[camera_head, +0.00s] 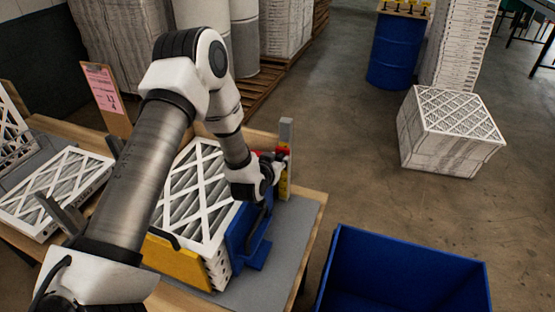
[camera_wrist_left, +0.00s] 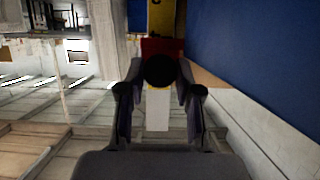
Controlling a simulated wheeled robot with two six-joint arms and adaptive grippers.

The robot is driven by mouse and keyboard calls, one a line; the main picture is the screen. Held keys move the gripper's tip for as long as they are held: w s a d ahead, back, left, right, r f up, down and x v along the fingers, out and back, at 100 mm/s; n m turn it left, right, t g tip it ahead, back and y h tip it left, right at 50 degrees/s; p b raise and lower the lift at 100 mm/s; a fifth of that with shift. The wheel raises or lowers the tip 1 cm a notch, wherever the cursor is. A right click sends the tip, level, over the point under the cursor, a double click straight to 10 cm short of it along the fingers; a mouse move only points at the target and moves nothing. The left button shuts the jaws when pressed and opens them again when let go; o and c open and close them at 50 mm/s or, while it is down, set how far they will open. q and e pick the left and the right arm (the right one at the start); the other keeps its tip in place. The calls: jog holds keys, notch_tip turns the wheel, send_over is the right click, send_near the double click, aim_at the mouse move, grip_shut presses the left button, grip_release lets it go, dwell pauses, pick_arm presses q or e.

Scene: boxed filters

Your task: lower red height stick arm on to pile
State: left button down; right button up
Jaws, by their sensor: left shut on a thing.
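The height stick (camera_head: 286,132) is an upright grey post with a yellow lower part, at the far right end of the bench. Its red arm (camera_head: 282,151) shows only in small bits beside my left gripper (camera_head: 272,168). In the left wrist view the red arm (camera_wrist_left: 162,46) lies just beyond a round black knob (camera_wrist_left: 160,71). My left gripper's fingers (camera_wrist_left: 160,92) are shut around this knob. The pile of white-framed pleated filters (camera_head: 203,190) stands left of the stick, partly behind my left arm. The gap between red arm and pile is hidden. My right gripper is out of view.
Blue (camera_head: 238,240) and yellow (camera_head: 178,262) guides flank the pile. A loose filter (camera_head: 55,190) lies left on the bench, and a pink sign (camera_head: 101,88) stands behind it. An empty blue bin (camera_head: 400,270) is at the front right. A wrapped filter stack (camera_head: 450,130) stands on open floor.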

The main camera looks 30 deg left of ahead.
pick_arm(q)
jog(key=c, duration=0.8)
grip_release()
jog(key=shift+r, duration=0.1)
jog(key=v, duration=1.1)
jog(key=shift+s+d+r, duration=0.1)
jog(key=shift+s+d, duration=0.05)
jog(key=shift+s, duration=0.25)
